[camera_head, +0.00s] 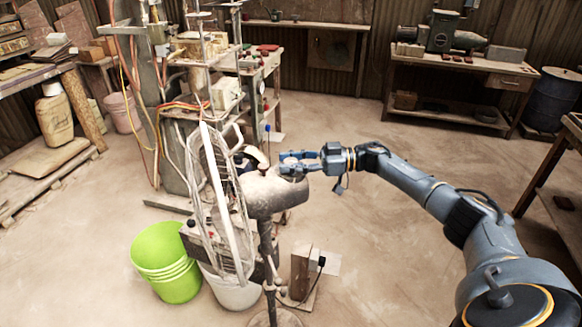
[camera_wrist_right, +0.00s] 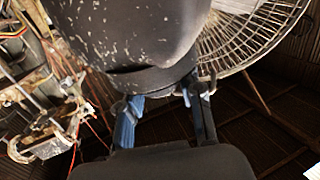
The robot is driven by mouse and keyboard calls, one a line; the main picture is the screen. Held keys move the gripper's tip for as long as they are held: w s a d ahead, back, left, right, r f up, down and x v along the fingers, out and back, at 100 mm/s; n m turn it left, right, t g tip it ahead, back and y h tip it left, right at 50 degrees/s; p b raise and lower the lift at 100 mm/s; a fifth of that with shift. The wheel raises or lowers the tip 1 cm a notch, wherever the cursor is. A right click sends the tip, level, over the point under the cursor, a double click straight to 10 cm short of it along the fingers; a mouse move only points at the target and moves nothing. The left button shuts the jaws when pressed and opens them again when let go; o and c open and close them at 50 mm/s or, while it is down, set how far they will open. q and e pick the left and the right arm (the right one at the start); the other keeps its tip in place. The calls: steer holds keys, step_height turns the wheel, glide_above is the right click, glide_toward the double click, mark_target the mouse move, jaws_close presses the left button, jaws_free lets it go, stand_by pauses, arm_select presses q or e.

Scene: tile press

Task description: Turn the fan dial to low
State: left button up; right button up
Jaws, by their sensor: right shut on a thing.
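The pedestal fan stands in the middle of the head view, with its grey, paint-chipped motor housing (camera_head: 276,191) behind a wire cage (camera_head: 222,205) that faces left. My right gripper (camera_head: 291,163) is at the upper rear of the housing. In the right wrist view the housing (camera_wrist_right: 135,35) fills the top, and the blue fingers of my right gripper (camera_wrist_right: 165,98) reach to its lower end. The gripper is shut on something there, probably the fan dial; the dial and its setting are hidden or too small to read. My left gripper is not in view.
A lime green bucket (camera_head: 166,262) and a white bucket (camera_head: 232,290) stand below the fan. A small box (camera_head: 300,270) with a plug is beside its pole. The tall press (camera_head: 175,110) stands behind on the left. A workbench (camera_head: 460,75) is at the back right; the floor between is clear.

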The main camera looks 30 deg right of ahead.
steer(key=o, duration=1.2)
steer(key=shift+a, duration=0.1)
steer(key=v, duration=1.2)
